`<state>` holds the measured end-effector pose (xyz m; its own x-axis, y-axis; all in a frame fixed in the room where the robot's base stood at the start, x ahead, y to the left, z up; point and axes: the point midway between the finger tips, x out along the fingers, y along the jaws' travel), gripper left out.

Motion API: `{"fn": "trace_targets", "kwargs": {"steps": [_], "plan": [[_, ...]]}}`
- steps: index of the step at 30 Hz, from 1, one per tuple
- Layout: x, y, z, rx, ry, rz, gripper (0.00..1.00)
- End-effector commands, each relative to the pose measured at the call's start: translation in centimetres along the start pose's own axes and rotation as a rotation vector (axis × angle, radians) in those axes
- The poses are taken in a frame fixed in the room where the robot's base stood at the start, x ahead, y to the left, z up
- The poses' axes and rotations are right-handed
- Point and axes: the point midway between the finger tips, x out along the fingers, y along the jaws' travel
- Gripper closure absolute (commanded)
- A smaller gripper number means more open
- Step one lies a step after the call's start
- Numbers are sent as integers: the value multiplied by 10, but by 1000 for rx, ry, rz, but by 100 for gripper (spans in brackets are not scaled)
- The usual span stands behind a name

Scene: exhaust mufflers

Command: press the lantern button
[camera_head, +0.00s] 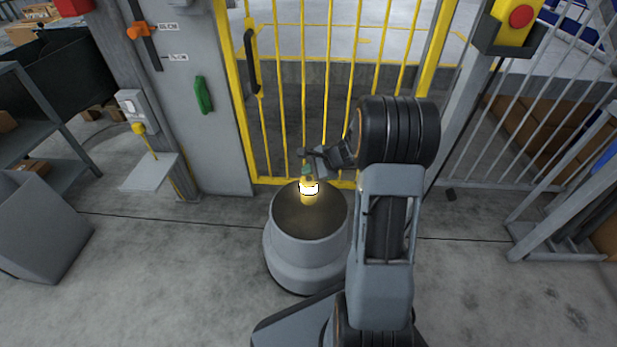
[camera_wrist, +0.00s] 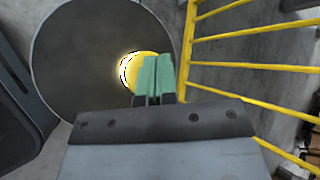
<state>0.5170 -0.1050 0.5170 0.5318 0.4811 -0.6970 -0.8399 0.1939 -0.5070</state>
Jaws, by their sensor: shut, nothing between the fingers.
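A small yellow lantern (camera_head: 309,194) with a bright glowing band stands upright on the dark round top of a grey stand (camera_head: 305,254). In the wrist view, the lantern (camera_wrist: 131,70) shows as a yellow and glowing white disc, partly covered by my fingers. My gripper (camera_head: 307,170) is right above the lantern, its green fingertips pointing down at its top. In the wrist view, my gripper (camera_wrist: 153,72) is shut and empty, with both green fingers together. The lantern's button is hidden, and I cannot tell whether the fingertips touch it.
A yellow barred gate (camera_head: 310,110) stands close behind the stand. A grey cabinet panel (camera_head: 215,150) with a green handle (camera_head: 203,94) is to the left. A red button on a yellow box (camera_head: 521,16) is at upper right. Shelving stands at far left.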

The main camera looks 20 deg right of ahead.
Motion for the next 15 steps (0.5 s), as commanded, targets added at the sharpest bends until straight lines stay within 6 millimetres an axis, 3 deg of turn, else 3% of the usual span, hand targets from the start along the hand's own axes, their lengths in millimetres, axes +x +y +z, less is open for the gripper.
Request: {"fn": "trace_targets", "kwargs": {"steps": [15], "plan": [[-36, -26, 26, -1, 0, -1, 100]]}}
